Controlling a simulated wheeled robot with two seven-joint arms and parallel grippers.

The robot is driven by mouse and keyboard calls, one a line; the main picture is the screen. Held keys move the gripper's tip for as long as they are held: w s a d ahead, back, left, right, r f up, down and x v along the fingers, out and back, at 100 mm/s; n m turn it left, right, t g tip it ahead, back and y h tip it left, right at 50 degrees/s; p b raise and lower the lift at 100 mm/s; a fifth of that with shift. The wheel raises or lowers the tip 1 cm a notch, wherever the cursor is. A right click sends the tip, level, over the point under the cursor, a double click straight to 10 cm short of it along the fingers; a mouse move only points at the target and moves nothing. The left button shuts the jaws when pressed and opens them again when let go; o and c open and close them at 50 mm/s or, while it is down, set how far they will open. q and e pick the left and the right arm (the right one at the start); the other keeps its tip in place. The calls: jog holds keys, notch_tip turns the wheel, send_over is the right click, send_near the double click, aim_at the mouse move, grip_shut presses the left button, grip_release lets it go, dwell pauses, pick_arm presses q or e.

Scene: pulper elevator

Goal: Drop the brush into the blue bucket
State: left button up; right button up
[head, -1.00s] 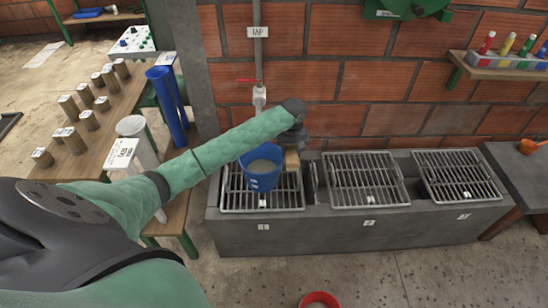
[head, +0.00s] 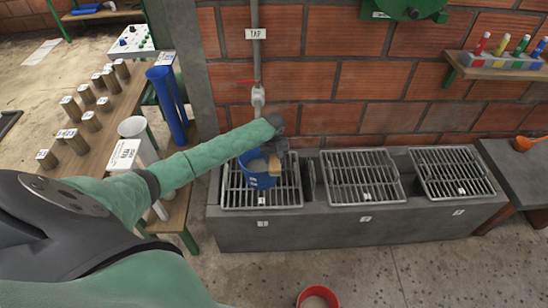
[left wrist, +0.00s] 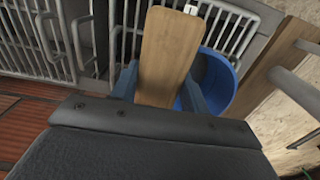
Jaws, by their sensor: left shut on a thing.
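The blue bucket (head: 256,181) stands upright on the left grate under the tap, with something pale inside it. My left gripper (head: 276,150) is at the bucket's right rear side, shut on the wooden brush (head: 274,163). In the left wrist view the brush (left wrist: 166,58) is a flat wooden block between the fingers, and the blue bucket (left wrist: 217,82) shows behind it and to the right. The brush overlaps the bucket's right rim in the head view; I cannot tell whether they touch. The brush's bristles are hidden. My right gripper is not in view.
The concrete trough (head: 350,228) carries the left grate (head: 289,196) and two more grates. A tap pipe (head: 256,60) runs down the brick wall behind the bucket. A red bucket (head: 317,296) stands on the floor in front. A wooden bench with several cylinders is at left.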

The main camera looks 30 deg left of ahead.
pick_arm(q)
jog(key=shift+f, duration=0.2)
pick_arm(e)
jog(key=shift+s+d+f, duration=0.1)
pick_arm(q)
jog(key=shift+f, duration=0.35)
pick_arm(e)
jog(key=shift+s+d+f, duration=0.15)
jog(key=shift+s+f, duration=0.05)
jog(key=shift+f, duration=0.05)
pick_arm(q)
jog(key=o, duration=1.1)
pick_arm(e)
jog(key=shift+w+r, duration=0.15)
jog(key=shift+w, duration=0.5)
pick_arm(q)
jog(key=shift+r, duration=0.1)
